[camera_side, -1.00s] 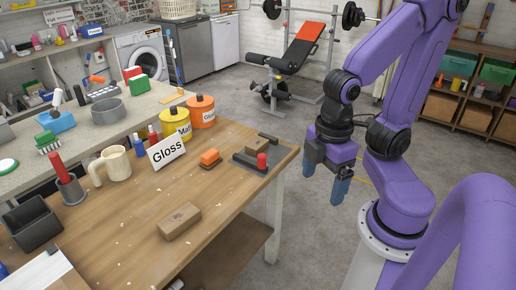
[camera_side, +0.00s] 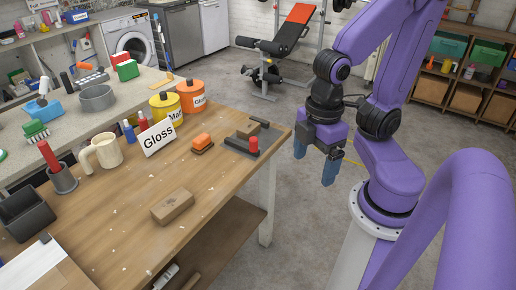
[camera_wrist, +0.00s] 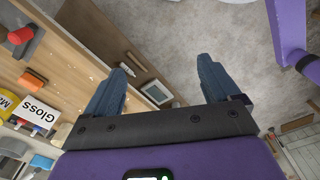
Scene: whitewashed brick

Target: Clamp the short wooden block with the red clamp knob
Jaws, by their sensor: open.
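The clamp (camera_side: 240,147) is a dark metal vise near the far right corner of the workbench, and its red knob (camera_side: 253,145) stands at its near right end. The red knob also shows at the upper left of the wrist view (camera_wrist: 20,36). A short wooden block (camera_side: 248,128) sits between the clamp's dark bars; I cannot tell whether they touch it. A larger wooden block (camera_side: 173,206) lies near the bench's front edge. My gripper (camera_side: 314,160) is open and empty, beyond the bench's right edge, with blue fingers pointing down. In the wrist view my gripper (camera_wrist: 163,88) has nothing between its fingers.
An orange-topped brush or sponge (camera_side: 202,142), a "Gloss" sign (camera_side: 160,137), yellow (camera_side: 166,115) and orange (camera_side: 192,97) cans and a beige mug (camera_side: 103,153) stand left of the clamp. The bench middle is mostly clear. Open floor lies below my gripper.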

